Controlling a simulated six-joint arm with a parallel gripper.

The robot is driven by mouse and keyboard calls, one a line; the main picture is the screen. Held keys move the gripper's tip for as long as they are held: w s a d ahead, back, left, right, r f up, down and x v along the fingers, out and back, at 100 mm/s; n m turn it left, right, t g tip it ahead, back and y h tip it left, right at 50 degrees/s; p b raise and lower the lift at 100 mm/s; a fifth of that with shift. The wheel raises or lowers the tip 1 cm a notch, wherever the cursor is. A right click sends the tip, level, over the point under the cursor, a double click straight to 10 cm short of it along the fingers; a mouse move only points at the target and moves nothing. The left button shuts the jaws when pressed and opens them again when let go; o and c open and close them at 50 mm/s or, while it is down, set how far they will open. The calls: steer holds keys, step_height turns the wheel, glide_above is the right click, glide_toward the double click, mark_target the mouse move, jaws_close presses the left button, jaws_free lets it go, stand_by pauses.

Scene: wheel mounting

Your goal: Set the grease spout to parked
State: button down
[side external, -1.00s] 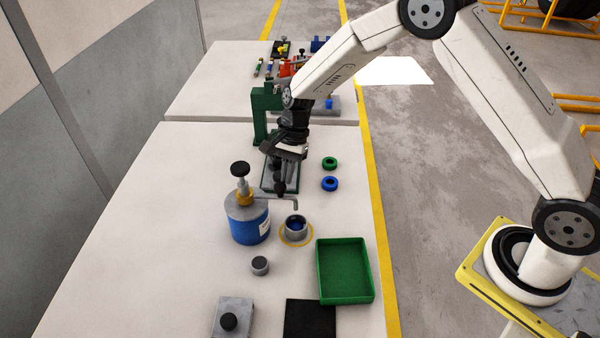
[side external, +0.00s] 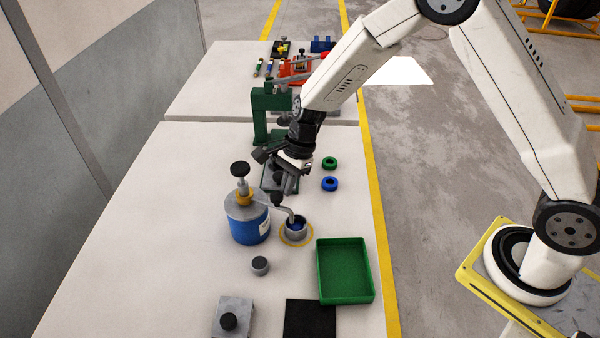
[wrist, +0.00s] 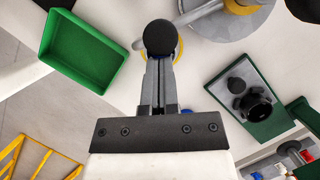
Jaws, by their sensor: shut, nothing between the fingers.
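The grease can (side external: 248,226) is blue with a grey lid, a yellow collar and a black top knob. Its grey spout (side external: 287,210) reaches right from the collar and bends down over a grey cup (side external: 296,232) inside a yellow ring. A black knob (side external: 277,198) stands on the spout; in the wrist view this round knob (wrist: 160,37) lies at the fingertips. My gripper (side external: 280,186) is shut with nothing held, its fingers (wrist: 158,70) against or very close to the knob; contact cannot be told.
A green tray (side external: 345,271) lies right of the cup. A green press (side external: 268,112) stands behind my gripper. A small grey cylinder (side external: 260,266) and a grey block with a black knob (side external: 232,318) are in front. The left table is clear.

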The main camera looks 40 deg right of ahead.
steer(key=s+a+m+t, duration=0.2)
steer(key=a+m, duration=0.5)
steer(key=a, duration=0.1)
steer(key=shift+s+a+t+h, duration=0.15)
steer(key=shift+s+t+h, duration=0.05)
steer(key=shift+t+h, duration=0.1)
stand_by(0.3)
stand_by(0.4)
steer(key=s+d+r, duration=0.5)
steer(key=r, duration=0.4)
steer(key=shift+d+r, duration=0.15)
steer(key=shift+d, duration=0.15)
stand_by(0.6)
steer(key=shift+s, duration=0.1)
